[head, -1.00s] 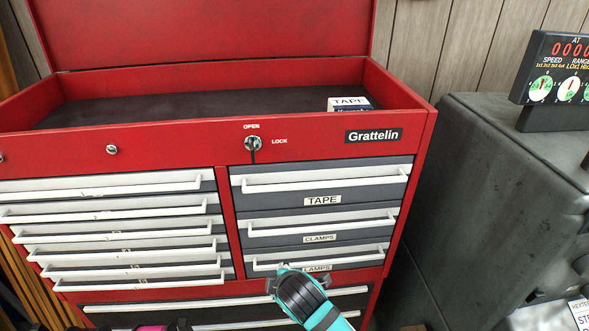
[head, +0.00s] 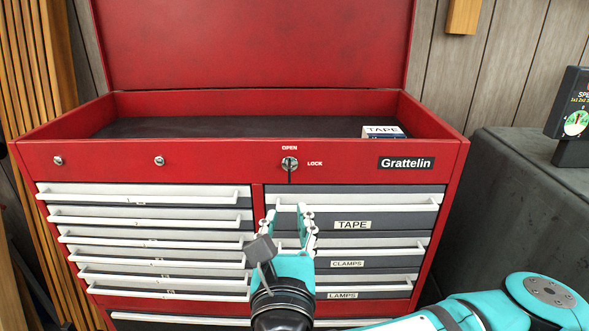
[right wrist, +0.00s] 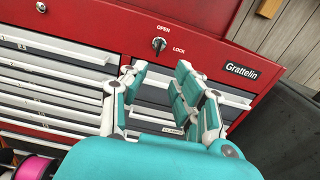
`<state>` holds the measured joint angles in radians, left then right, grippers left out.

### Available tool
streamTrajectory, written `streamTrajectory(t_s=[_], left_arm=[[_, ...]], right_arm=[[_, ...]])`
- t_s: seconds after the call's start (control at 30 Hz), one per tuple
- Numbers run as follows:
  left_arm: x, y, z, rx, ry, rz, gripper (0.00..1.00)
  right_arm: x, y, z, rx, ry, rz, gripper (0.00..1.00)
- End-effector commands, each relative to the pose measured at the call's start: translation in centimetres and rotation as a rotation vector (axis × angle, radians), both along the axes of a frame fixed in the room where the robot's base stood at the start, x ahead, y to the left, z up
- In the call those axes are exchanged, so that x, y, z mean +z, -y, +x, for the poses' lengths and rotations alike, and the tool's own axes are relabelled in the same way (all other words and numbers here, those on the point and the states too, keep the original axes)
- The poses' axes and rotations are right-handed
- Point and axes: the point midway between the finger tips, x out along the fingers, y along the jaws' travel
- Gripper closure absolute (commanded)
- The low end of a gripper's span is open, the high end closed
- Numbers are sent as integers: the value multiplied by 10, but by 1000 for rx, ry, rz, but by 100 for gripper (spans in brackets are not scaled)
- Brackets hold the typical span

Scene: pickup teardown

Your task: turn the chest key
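The red tool chest (head: 230,150) stands in front of me with its lid up. Its chest key (head: 289,163) sits in the lock on the front panel, between the OPEN mark above and the LOCK mark to its right. The key also shows in the right wrist view (right wrist: 159,44). A thin dark strip hangs below it. My right gripper (head: 290,214) is below the key, in front of the right-hand drawers, with its fingers up. In the right wrist view the gripper (right wrist: 160,72) has its fingers spread, with nothing between them. My left gripper is out of view.
White drawer handles (head: 150,197) stick out below the panel. A dark grey cabinet (head: 530,180) stands close on the right. A pink spool (right wrist: 35,168) shows at the lower left of the right wrist view.

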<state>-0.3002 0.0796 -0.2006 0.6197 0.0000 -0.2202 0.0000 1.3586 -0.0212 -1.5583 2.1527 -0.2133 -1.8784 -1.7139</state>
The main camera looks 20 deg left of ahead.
Motion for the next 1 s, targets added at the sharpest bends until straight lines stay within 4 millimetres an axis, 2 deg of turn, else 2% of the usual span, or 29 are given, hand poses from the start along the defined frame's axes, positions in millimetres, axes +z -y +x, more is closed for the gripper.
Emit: streamTrajectory(t_s=[0.6, 0.8, 1.0], left_arm=[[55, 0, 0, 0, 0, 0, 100], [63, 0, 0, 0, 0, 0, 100], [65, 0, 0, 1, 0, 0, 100]], right_arm=[[4, -35, 125, -4, -4, 2, 71], [2, -42, 148, -1, -4, 4, 71], [0, -45, 156, 0, -5, 5, 71]])
